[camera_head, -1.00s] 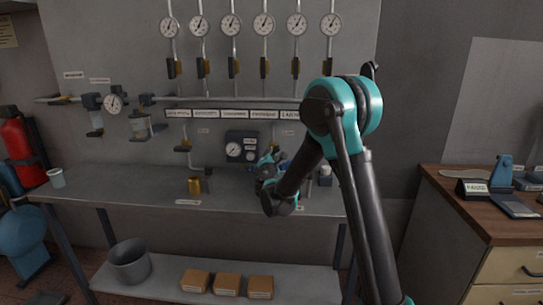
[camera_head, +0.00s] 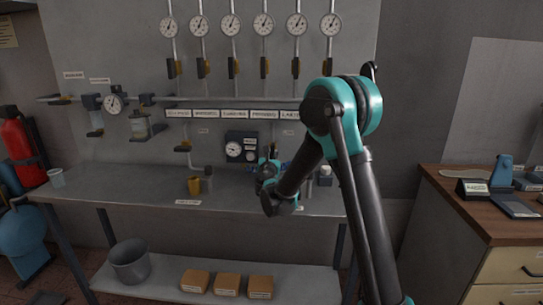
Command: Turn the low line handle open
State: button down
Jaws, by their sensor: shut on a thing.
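My gripper (camera_head: 268,164) is at the end of my teal and black arm, low in front of the wall panel, just right of the gauge box (camera_head: 241,147). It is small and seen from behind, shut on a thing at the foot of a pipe. That thing looks like the low line handle, but the gripper hides it, so its angle cannot be told.
Upper valves and gauges (camera_head: 231,26) line the wall. A wooden cabinet (camera_head: 465,200) stands at right. The bench's left part is mostly clear.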

jog(key=shift+n, duration=0.6)
jog(key=c, duration=1.5)
grip_release()
jog(key=s, duration=1.2)
